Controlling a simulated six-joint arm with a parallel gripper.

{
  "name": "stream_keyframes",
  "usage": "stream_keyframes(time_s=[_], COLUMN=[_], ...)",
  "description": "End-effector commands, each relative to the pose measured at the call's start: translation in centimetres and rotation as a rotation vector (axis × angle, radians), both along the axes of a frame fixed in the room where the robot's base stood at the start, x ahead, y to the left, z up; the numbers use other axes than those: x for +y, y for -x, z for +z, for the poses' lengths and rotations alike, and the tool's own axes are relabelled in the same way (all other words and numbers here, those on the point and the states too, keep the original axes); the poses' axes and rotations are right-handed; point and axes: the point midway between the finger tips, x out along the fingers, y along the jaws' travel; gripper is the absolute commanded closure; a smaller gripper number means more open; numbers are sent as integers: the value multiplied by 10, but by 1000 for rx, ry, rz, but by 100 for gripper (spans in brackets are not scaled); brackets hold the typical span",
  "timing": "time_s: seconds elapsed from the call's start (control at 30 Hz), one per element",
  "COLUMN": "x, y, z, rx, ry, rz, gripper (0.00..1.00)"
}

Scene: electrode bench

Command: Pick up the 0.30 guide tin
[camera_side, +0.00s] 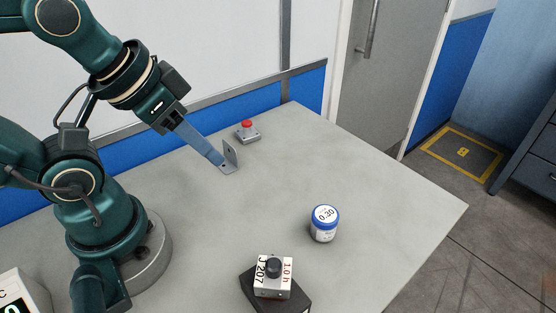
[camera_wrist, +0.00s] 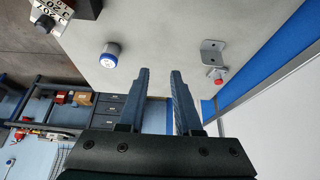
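The 0.30 guide tin (camera_side: 324,224) is a small white tin with a blue band and a white lid marked 0.30. It stands upright on the right part of the bench in the side view. It also shows in the wrist view (camera_wrist: 110,54), left of the fingers. My gripper (camera_wrist: 160,71) is open and empty, with a clear gap between its two blue fingers. In the side view my gripper (camera_side: 219,162) is over the back of the bench, left of the tin and well apart from it.
A grey angled bracket (camera_side: 231,160) appears beside my fingertips in the side view; contact cannot be told. A red-button box (camera_side: 248,133) stands behind it. A block with a black knob (camera_side: 273,279) sits on a dark base at the front. The bench (camera_side: 380,210) around the tin is clear.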

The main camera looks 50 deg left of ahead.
Motion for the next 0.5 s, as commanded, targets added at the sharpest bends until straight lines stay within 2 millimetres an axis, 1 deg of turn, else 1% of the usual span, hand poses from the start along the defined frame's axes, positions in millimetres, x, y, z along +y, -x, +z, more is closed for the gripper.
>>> stream_keyframes(time_s=[0.03, 0.07, 0.1, 0.17, 0.2, 0.5], x=[0, 0, 0, 0, 0, 0], y=[0, 0, 0, 0, 0, 0], z=[0, 0, 0, 0, 0, 1], rx=[0, 0, 0, 0, 0, -1], ry=[0, 0, 0, 0, 0, 0], rz=[0, 0, 0, 0, 0, 0], gripper=[67, 55, 40, 17, 9, 9])
